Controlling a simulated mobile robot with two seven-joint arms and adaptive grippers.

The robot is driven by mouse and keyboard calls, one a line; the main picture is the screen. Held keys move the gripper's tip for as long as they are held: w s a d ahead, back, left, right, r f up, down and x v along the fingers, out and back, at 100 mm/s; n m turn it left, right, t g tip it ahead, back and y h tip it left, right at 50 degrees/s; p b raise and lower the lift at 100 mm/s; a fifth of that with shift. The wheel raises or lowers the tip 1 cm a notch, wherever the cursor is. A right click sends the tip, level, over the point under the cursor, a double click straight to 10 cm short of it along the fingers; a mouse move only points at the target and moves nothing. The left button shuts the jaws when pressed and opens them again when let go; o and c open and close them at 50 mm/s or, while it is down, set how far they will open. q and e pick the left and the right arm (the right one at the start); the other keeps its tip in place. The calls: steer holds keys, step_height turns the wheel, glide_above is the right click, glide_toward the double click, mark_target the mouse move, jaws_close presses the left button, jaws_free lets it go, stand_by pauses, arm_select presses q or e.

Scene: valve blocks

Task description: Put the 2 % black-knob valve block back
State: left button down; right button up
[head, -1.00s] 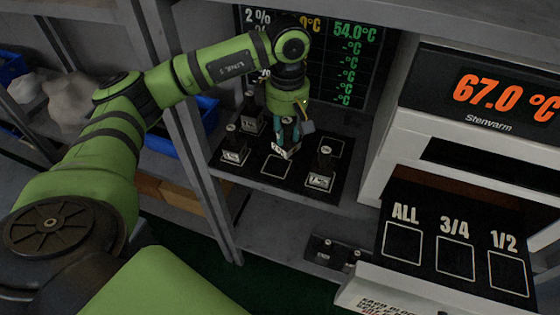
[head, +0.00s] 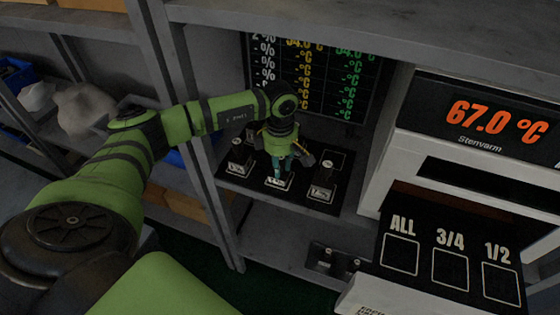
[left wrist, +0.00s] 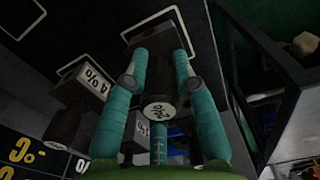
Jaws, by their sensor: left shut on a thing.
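My left gripper (head: 279,172) points down and is shut on the 2 % black-knob valve block (head: 278,183). The block is upright at the front middle outlined square of the black mat (head: 234,183). I cannot tell whether its base touches the mat. In the left wrist view my gripper's teal fingers (left wrist: 158,85) close around its dark knob (left wrist: 160,110), which has a pale round top with a mark. My right gripper is not in view.
A block (head: 322,184) stands to the right on the mat and another (head: 240,158) to the left; a block labelled 4 % (left wrist: 80,100) shows in the wrist view. A display board (head: 315,80) rises behind, and the Stenvarm unit (head: 460,130) stands right.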

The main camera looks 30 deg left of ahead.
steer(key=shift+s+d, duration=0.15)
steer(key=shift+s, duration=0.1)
arm_select(q)
steer(key=shift+f+b, duration=0.2)
steer(key=shift+b, duration=0.1)
steer(key=c, duration=1)
jaws_free()
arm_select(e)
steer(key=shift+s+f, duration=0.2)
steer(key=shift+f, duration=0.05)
arm_select(q)
steer(key=shift+r, duration=0.1)
steer(key=shift+r+p, duration=0.25)
steer(key=shift+p, duration=0.1)
steer(key=shift+r+b, duration=0.25)
steer(key=shift+b, duration=0.1)
step_height(320, 180, up, 11)
steer(key=b, duration=0.3)
steer(key=shift+f, duration=0.15)
steer(key=shift+r, duration=0.3)
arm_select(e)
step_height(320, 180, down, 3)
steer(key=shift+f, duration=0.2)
